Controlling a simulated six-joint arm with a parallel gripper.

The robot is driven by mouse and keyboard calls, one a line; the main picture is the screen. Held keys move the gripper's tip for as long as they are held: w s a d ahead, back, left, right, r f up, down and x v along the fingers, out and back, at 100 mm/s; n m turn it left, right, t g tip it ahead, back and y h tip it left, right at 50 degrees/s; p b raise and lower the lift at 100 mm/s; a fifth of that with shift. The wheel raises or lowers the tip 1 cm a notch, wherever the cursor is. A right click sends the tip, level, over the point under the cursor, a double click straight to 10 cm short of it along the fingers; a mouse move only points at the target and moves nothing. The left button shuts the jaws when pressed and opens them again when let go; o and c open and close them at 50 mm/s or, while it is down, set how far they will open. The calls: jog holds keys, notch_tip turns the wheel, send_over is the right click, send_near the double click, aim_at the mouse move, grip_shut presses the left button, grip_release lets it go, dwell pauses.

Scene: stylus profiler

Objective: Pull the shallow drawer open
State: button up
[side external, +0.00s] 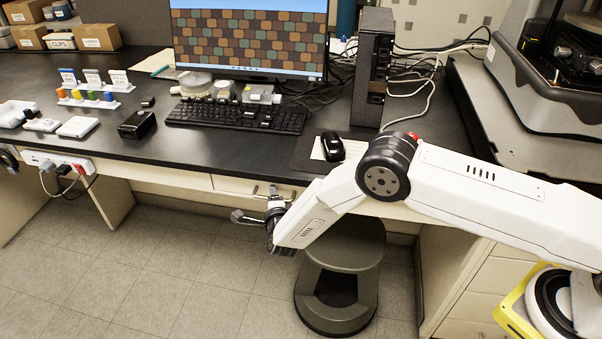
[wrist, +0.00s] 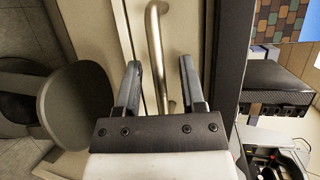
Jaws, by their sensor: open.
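The shallow drawer (side external: 232,185) is a cream front under the black bench top, and it looks closed. Its metal bar handle (wrist: 155,40) runs down the middle of the wrist view, with the cream drawer front (wrist: 134,14) behind it. My gripper (wrist: 160,62) is open, one dark finger on each side of the handle. Neither finger visibly touches the bar. In the side view, my gripper (side external: 255,203) is at the drawer front, below the bench edge, and hides part of the handle.
A grey stool (side external: 340,280) stands below my arm. A keyboard (side external: 236,116), monitor (side external: 250,40), mouse (side external: 333,146) and black tower (side external: 372,70) are on the bench. The floor in front of the drawer, left of the stool, is clear.

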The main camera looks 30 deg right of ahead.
grip_shut()
dwell(1.4)
